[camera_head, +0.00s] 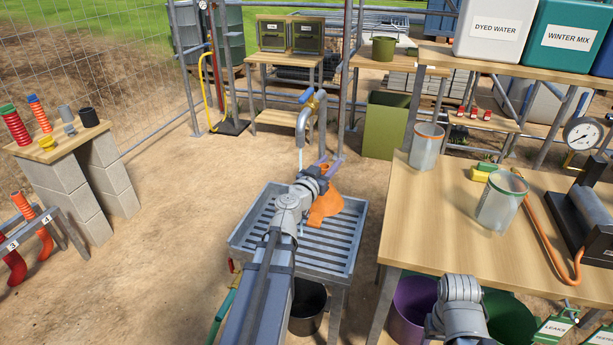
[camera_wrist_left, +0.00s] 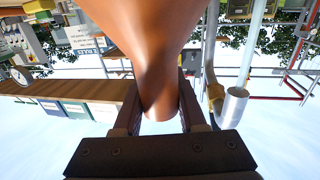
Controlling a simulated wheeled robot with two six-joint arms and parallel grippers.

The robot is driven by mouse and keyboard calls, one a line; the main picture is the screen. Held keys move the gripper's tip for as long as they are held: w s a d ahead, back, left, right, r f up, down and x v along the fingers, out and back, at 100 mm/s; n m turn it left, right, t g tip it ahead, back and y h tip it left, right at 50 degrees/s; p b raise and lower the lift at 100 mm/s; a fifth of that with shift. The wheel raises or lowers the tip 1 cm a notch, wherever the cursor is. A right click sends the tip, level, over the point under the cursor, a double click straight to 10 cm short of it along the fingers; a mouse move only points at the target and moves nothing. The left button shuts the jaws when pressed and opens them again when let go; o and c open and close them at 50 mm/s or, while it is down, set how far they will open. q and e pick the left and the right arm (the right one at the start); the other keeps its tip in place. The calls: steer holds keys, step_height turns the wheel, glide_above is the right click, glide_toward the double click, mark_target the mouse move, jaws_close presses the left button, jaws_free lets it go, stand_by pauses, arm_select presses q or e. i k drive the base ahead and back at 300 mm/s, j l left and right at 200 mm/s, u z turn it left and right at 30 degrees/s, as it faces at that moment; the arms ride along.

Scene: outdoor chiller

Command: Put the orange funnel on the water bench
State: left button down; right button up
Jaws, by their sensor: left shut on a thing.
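My left gripper (camera_head: 322,172) is shut on the orange funnel (camera_head: 325,207). In the left wrist view the funnel (camera_wrist_left: 150,45) has its narrow spout between the two fingers (camera_wrist_left: 160,105), and its cone widens away from them. In the head view the funnel shows over the far right part of the slatted grey metal water bench (camera_head: 251,212), beside the tap. My wrist and arm hide part of the bench. I cannot tell whether the funnel touches the slats. Only a part of my right arm shows at the lower right; its fingers are out of view.
A grey tap (camera_head: 302,118) with a blue handle stands at the bench's back, a thin stream falling from it. A wooden table (camera_head: 420,225) with clear jars (camera_head: 502,200) stands close on the right. A black bucket (camera_head: 307,308) sits below. Open ground lies left.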

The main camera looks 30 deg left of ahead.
mark_target(423, 231)
steer(key=i+l, duration=0.1)
steer(key=l, duration=1.15)
steer(key=i+l, duration=0.15)
steer(key=l, duration=0.5)
